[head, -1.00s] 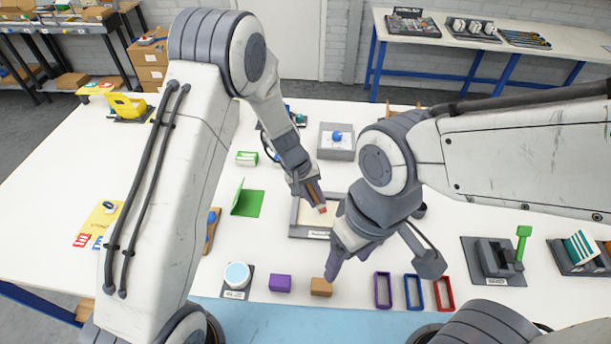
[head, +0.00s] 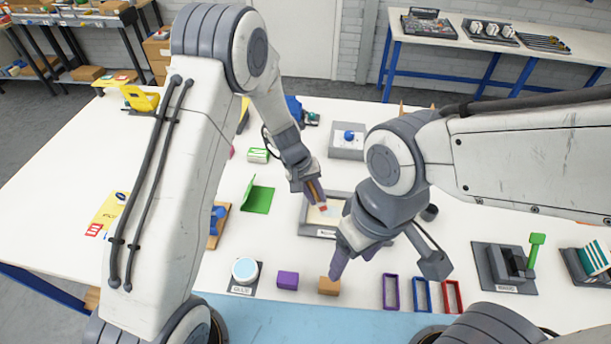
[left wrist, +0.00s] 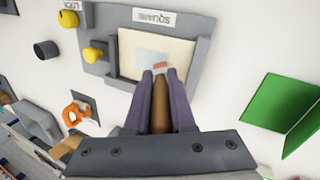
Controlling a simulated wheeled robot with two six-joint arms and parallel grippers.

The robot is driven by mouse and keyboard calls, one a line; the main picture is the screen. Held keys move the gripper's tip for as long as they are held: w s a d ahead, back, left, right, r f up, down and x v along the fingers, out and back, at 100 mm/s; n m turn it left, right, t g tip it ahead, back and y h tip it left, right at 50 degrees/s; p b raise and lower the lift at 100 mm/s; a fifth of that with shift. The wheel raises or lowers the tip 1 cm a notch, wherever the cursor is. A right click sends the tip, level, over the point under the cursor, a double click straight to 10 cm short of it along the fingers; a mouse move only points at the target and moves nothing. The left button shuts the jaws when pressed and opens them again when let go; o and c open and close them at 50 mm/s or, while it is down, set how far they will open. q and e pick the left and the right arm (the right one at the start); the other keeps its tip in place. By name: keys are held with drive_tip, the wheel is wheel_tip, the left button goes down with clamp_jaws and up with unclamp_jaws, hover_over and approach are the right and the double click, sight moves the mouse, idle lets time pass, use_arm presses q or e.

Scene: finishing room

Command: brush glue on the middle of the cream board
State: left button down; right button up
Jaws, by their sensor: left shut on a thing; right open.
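The cream board (head: 316,219) lies in a grey fixture (head: 308,232) on the white table. In the left wrist view, the board (left wrist: 182,58) carries a pale bluish patch (left wrist: 150,57) near its middle. My left gripper (head: 313,192) is shut on a brush (left wrist: 160,105) with a brown handle and a red-and-white tip. The tip is over the patch; I cannot tell whether it touches. The glue pot (head: 245,269) has a pale blue top and stands at the front left. My right gripper (head: 353,262) is open and empty, above the table's front, and its arm hides part of the board.
A purple block (head: 287,281) and an orange-brown block (head: 329,286) lie near the front edge. Purple, blue and red frames (head: 421,295) lie to their right. A green folded piece (head: 257,199) lies left of the board. A grey tray (head: 347,153) stands behind.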

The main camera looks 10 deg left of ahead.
sight(311, 183)
use_arm(q)
drive_tip(key=shift+a, duration=0.4)
drive_tip(key=shift+p+v, duration=0.55)
drive_tip(key=shift+v, duration=0.6)
drive_tip(key=shift+d+r+p, duration=0.15)
drive_tip(key=shift+r+p, duration=0.35)
drive_tip(key=shift+r, duration=0.6)
drive_tip(key=shift+r+p, duration=1.55)
drive_tip(key=shift+r, duration=0.3)
drive_tip(key=shift+f, duration=0.15)
drive_tip(key=shift+f+b, duration=0.45)
drive_tip(key=shift+b, duration=0.3)
